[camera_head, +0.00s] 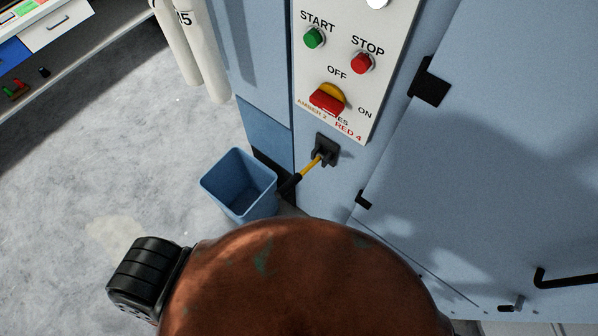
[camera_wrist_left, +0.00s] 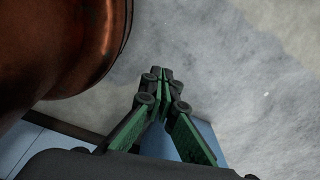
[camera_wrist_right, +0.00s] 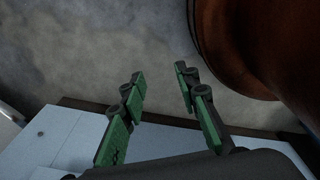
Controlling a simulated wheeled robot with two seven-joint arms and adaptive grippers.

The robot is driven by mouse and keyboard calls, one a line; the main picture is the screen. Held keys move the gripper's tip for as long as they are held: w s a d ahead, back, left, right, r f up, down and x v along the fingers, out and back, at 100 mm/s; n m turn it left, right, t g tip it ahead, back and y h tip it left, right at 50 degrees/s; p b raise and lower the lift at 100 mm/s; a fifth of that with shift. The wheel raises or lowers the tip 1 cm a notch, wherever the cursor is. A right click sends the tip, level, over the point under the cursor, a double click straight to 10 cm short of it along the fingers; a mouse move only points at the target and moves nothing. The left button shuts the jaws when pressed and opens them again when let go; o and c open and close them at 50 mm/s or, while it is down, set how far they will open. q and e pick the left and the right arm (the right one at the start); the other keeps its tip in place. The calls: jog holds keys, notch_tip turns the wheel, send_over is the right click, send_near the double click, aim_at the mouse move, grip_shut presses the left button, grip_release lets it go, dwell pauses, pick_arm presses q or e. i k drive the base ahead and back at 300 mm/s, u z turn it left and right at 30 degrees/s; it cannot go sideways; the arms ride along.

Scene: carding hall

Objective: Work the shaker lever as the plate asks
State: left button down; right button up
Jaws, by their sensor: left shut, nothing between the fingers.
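The shaker lever (camera_head: 311,170) shows in the head view as a yellow rod with a black grip. It comes out of a black bracket (camera_head: 326,149) on the blue machine and slants down to the left. Above it is a white control plate (camera_head: 352,62). Its lower print reads "AMBER 2" and "RED 4"; a word between is partly hidden by the red knob. My left gripper (camera_wrist_left: 162,78) is shut and empty, over the grey floor in its wrist view. My right gripper (camera_wrist_right: 160,78) is open and empty. Neither gripper shows in the head view; neither wrist view shows the lever.
The plate carries a green START button (camera_head: 313,38), a red STOP button (camera_head: 361,63) and a red knob (camera_head: 327,102) marked OFF and ON. A blue bin (camera_head: 212,186) stands on the floor left of the lever. A shelf unit (camera_head: 45,50) is at upper left. Floor between is clear.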

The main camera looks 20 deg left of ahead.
aim_at(295, 179)
jog(key=u, duration=1.85)
jog(key=k, duration=0.85)
jog(key=z, duration=1.3)
jog(key=i, duration=0.5)
jog(key=u, duration=0.05)
